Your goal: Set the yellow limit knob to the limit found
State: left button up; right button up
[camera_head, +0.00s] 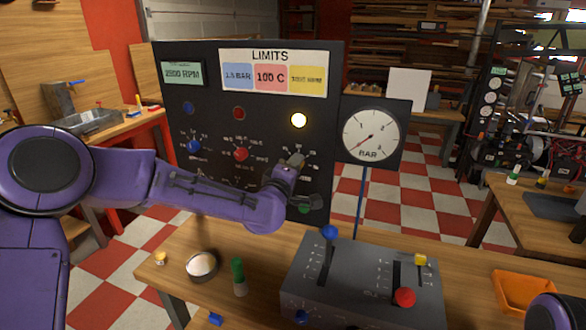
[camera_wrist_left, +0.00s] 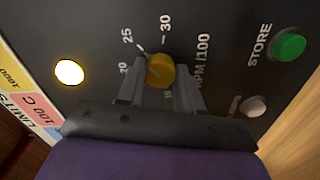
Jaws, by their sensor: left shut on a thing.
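My left gripper (camera_head: 296,163) reaches the lower right of the black panel (camera_head: 215,115). In the left wrist view its two fingers (camera_wrist_left: 160,90) are shut on the yellow limit knob (camera_wrist_left: 160,70), one on each side. The knob sits on a dial marked 20, 25 and 30, RPM/100. Its exact setting is hard to tell. The yellow lamp (camera_head: 299,120) above is lit. The LIMITS card (camera_head: 272,56) has blue, red and yellow fields; the yellow RPM figure is too blurred to read surely. A green display (camera_head: 182,73) shows about 2800 RPM. My right gripper is out of view.
A green STORE button (camera_wrist_left: 289,45) and a white button (camera_wrist_left: 253,106) are near the knob. The blue knob (camera_head: 194,146) and red knob (camera_head: 241,154) are to the left. A BAR gauge (camera_head: 371,135) stands right, above a grey lever console (camera_head: 350,275) on the bench.

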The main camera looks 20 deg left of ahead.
pick_arm(q)
jog(key=shift+f, duration=0.1)
dwell(0.3)
jog(key=o, duration=1)
jog(key=shift+o, duration=0.2)
jog(key=s+b, duration=0.3)
jog(key=s, duration=0.7)
jog(key=shift+s+a, duration=0.2)
jog(key=shift+s, duration=0.1)
